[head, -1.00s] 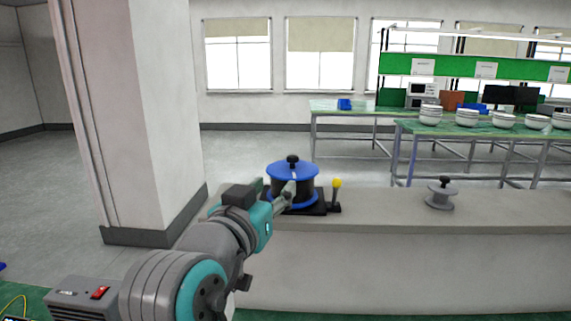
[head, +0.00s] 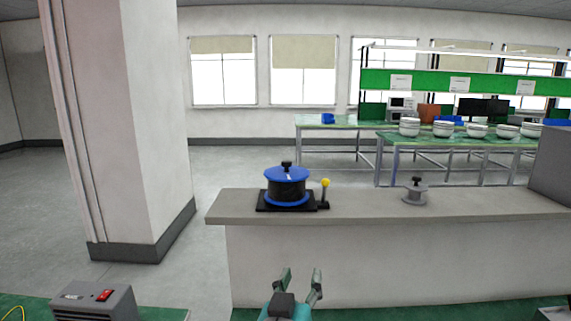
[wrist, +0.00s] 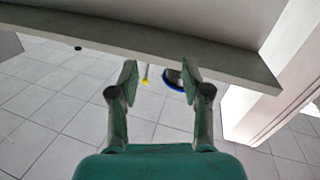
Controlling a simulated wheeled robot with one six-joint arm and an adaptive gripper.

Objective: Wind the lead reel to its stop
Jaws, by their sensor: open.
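The lead reel (head: 287,186), a dark drum with blue flanges and a black knob on top, stands on a black base (head: 262,207) on the grey counter. A lever with a yellow knob (head: 326,183) stands at the right of the base. My gripper (head: 300,272) is open and empty, in front of the counter, lower and nearer than the reel and apart from it. In the wrist view my gripper (wrist: 160,70) shows both fingers spread. The reel (wrist: 174,80) shows beyond the fingers, partly covered by one finger and the counter, with the yellow knob (wrist: 146,72) beside it.
A small grey spool (head: 415,194) with a black knob stands farther right on the counter (head: 360,208). A grey block (head: 553,165) is at the right end. A pillar (head: 155,130) stands at left. A grey box with a red switch (head: 92,303) is lower left.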

